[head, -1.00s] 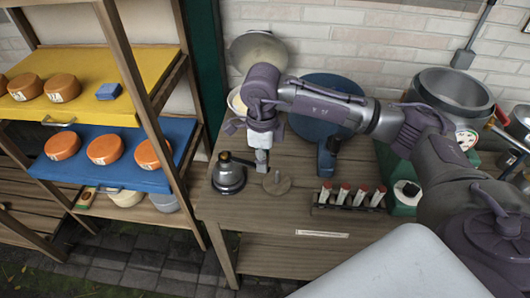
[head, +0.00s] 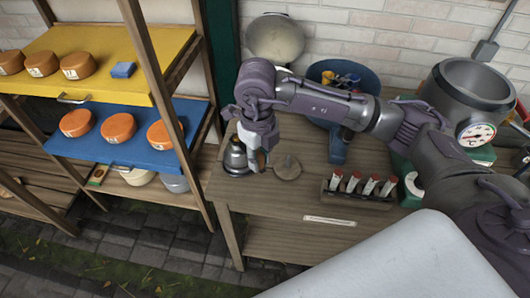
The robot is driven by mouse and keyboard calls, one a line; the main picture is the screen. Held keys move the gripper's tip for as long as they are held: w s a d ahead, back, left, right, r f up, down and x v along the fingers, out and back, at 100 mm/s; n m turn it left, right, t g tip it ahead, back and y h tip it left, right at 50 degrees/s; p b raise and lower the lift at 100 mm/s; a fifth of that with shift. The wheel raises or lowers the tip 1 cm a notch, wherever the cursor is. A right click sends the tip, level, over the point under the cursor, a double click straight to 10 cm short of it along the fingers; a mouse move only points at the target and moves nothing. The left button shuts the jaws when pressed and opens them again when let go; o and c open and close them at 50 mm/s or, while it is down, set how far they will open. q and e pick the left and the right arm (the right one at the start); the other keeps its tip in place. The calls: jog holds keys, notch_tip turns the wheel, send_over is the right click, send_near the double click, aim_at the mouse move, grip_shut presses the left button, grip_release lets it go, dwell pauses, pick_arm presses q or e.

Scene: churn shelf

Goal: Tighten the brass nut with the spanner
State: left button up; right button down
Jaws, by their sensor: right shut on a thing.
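A dark grey domed fitting (head: 236,158) stands upright near the left end of the wooden bench. My right gripper (head: 258,162) points down at its right side, close in front of it, and is shut. The thing in its fingers is mostly hidden; it appears to be the spanner, but its jaw and handle are not clear. The brass nut cannot be made out; the gripper and wrist cover part of the fitting's top. Whether the spanner sits around the nut cannot be told. My left gripper is out of view.
A round wooden disc (head: 287,167) lies right of the fitting. A rack (head: 357,198) of red-topped vials stands near the front edge.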

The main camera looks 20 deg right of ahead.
jog(key=shift+a+m, duration=0.2)
jog(key=shift+m, duration=0.1)
jog(key=shift+f+b, duration=0.1)
jog(key=shift+b, duration=0.2)
jog(key=shift+n+b, duration=0.45)
jog(key=shift+n, duration=0.35)
jog(key=shift+r, duration=0.25)
jog(key=shift+r+p, duration=1.75)
jog(key=shift+r, duration=1.15)
